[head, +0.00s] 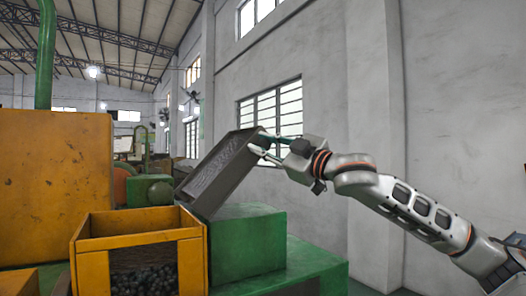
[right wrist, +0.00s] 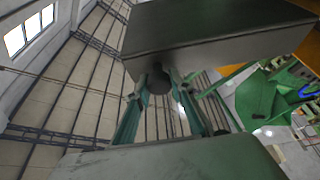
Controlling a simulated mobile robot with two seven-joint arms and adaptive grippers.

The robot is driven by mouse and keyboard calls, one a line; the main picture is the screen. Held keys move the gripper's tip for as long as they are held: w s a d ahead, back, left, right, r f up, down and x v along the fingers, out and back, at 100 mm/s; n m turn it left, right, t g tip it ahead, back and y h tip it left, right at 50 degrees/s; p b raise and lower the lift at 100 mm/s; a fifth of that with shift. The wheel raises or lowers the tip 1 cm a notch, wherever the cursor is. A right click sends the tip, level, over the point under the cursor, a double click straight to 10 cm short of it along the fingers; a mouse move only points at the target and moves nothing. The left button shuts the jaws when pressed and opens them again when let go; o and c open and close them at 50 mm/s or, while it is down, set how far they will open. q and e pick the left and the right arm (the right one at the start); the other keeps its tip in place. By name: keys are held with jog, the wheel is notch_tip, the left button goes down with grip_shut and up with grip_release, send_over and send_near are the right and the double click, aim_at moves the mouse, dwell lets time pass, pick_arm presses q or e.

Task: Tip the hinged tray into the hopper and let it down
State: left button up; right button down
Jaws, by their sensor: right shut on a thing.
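The hinged tray (head: 222,172) is a long grey metal trough, tilted steeply with its right end raised and its lower left end at the hopper's right edge. Its inner face shows grey, and I make out no loose pieces on it. The hopper (head: 190,264) is an open yellow box with many small dark pieces inside. My right gripper (head: 264,147) is at the tray's raised end. In the right wrist view its fingers (right wrist: 160,82) close around a dark round knob under the tray (right wrist: 215,45). My left gripper is out of view.
A green block (head: 247,245) stands right of the hopper, under the tray. A large yellow machine housing (head: 55,185) with a green pipe (head: 45,55) stands at the left. A grey wall with windows is behind my right arm. Open air surrounds the raised tray end.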

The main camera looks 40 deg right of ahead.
jog(key=shift+w+a+r, duration=0.1)
jog(key=shift+a+r, duration=0.1)
dwell(0.4)
jog(key=c, duration=1.8)
grip_release()
jog(key=shift+o, duration=0.2)
jog(key=shift+v, duration=1)
jog(key=shift+s+f, duration=0.15)
jog(key=shift+s, duration=0.4)
jog(key=v, duration=0.9)
